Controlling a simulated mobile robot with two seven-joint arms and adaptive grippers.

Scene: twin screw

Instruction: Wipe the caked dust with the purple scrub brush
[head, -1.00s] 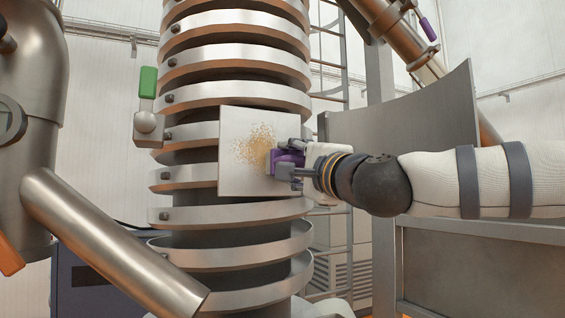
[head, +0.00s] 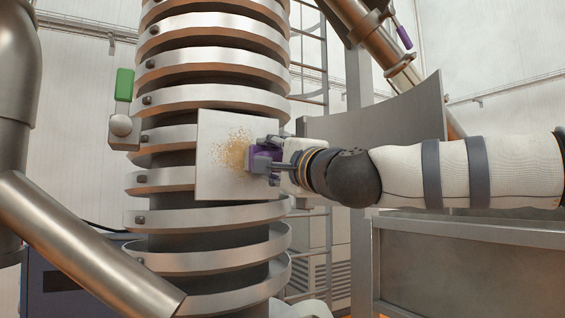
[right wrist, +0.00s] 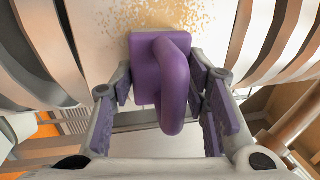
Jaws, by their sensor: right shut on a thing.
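The caked dust (head: 228,147) is a tan, speckled patch on a flat pale plate (head: 212,187) fixed to the front of the ringed column. It also shows in the right wrist view (right wrist: 192,14), just beyond the brush. The purple scrub brush (right wrist: 160,75) has a block head and a looped handle. My right gripper (head: 268,157) is shut on the brush, with its fingers on both sides of it. The brush sits at the right edge of the dust patch, close against the plate; bristle contact is hidden. My left gripper is not in view.
The column (head: 205,245) carries stacked metal rings above and below the plate. A green-handled lever (head: 124,85) stands to its left. A curved metal sheet (head: 400,110) is behind my right arm. A slanted pipe (head: 85,245) crosses the lower left.

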